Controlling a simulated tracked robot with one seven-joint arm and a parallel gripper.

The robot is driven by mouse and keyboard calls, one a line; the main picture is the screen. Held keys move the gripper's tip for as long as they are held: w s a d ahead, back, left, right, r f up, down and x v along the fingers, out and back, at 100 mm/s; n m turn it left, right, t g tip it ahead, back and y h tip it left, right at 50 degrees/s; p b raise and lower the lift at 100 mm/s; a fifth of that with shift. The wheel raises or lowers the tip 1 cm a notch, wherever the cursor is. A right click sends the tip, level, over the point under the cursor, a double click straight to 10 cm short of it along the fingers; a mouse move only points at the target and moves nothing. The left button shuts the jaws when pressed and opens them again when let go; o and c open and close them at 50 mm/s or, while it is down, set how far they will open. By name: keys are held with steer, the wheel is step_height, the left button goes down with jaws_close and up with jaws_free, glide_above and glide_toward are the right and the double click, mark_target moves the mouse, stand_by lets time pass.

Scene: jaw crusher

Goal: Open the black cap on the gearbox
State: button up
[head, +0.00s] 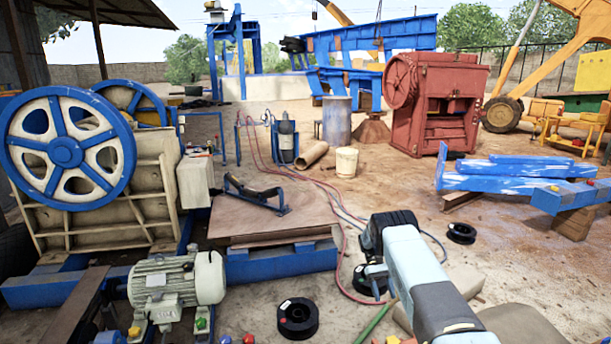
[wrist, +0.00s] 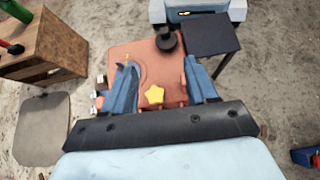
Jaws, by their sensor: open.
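In the wrist view, a red-orange housing that looks like the gearbox (wrist: 143,58) lies below my gripper. A round black cap (wrist: 166,41) stands on its upper right part. A yellow star-shaped knob (wrist: 154,95) is nearer to me, between the fingers. My gripper (wrist: 158,66) is open, with one blue finger on each side of the housing in the picture and nothing held. The black cap is beyond the fingertips in the picture; the height gap cannot be told. In the head view, my arm reaches down at the lower middle, and I cannot make out the housing or cap.
In the wrist view, a wooden block (wrist: 48,48) with tools stands left, a dark-topped stand (wrist: 212,36) right of the cap. In the head view, a jaw crusher with blue wheels (head: 66,152) and a motor (head: 180,278) are left; a black ring (head: 297,318) lies on the ground.

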step_height(320, 180, up, 25)
steer(key=w+t, duration=0.1)
steer(key=t, duration=0.3)
steer(key=s+a+r+t, duration=0.1)
steer(key=s+r, duration=0.2)
steer(key=r, duration=0.4)
steer(key=s+a+r+m+t+y, duration=0.1)
steer(key=s+r+t, duration=0.15)
steer(key=r, duration=0.45)
steer(key=s+a+r, duration=0.1)
steer(key=s+r, duration=0.3)
steer(key=r, duration=0.3)
steer(key=s+a+r+t, duration=0.1)
steer(key=s+r+t, duration=0.1)
steer(key=s+r, duration=0.55)
steer(key=s+a+r+t, duration=0.15)
steer(key=s+r, duration=0.25)
steer(key=s, duration=0.6)
steer(key=s+a+f+m+t+y, duration=0.1)
steer(key=s+t, duration=0.4)
steer(key=s, duration=1.5)
steer(key=shift+a, duration=0.2)
